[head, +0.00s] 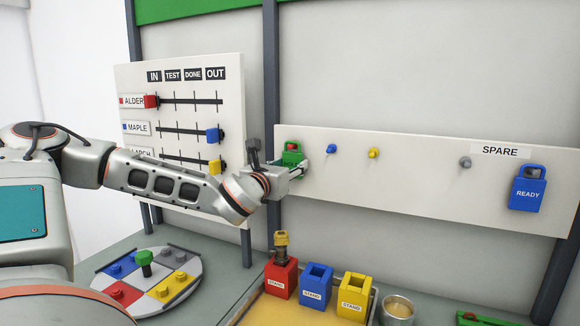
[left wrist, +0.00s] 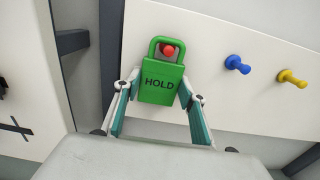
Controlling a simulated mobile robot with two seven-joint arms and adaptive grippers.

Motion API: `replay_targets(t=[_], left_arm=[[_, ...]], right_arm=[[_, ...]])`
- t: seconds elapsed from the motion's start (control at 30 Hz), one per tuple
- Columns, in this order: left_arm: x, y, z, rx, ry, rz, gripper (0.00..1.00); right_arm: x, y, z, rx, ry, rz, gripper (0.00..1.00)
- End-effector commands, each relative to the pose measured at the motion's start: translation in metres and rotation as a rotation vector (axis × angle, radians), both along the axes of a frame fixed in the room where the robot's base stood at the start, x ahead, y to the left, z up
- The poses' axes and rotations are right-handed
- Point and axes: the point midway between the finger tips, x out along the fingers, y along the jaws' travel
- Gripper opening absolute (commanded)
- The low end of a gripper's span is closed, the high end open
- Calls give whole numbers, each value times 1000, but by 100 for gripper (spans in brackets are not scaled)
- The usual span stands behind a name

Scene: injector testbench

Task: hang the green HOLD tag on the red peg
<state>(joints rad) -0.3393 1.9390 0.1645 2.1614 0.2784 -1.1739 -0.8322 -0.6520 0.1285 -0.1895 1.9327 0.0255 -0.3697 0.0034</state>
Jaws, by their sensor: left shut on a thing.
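The green HOLD tag (left wrist: 162,82) is upright between the two fingers of my left gripper (left wrist: 160,92), which is shut on it. In the left wrist view the red peg's round head (left wrist: 168,50) shows inside the tag's loop. I cannot tell whether the loop is around the peg or only in front of it. In the head view the tag (head: 291,155) is close to the left end of the white peg board (head: 415,195), partly hidden by my left gripper (head: 297,170). My right gripper is not in view.
Blue peg (head: 331,148), yellow peg (head: 373,153) and grey peg (head: 465,162) are bare. A blue READY tag (head: 528,195) hangs below the SPARE label (head: 500,151). A slider board (head: 185,75) stands left. Below are a round tray (head: 148,280), coloured stands (head: 318,285) and a cup (head: 397,308).

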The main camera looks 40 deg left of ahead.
Motion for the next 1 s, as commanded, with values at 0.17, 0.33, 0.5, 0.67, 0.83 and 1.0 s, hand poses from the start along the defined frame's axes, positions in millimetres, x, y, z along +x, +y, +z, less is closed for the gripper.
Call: replay_targets(t=[0.17,0.33,0.5,0.67,0.83,1.0], left_arm=[[0,0,-2,-1,3,-1,21],[0,0,-2,-1,4,-1,51],[0,0,-2,-1,3,0,60],[0,0,-1,-1,3,0,60],[-4,-1,-1,-2,0,0,60],[-19,-6,0,-5,-1,0,60]], right_arm=[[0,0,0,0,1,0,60],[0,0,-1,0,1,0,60],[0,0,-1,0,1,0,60],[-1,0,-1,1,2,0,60],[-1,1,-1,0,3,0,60],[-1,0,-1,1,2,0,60]])
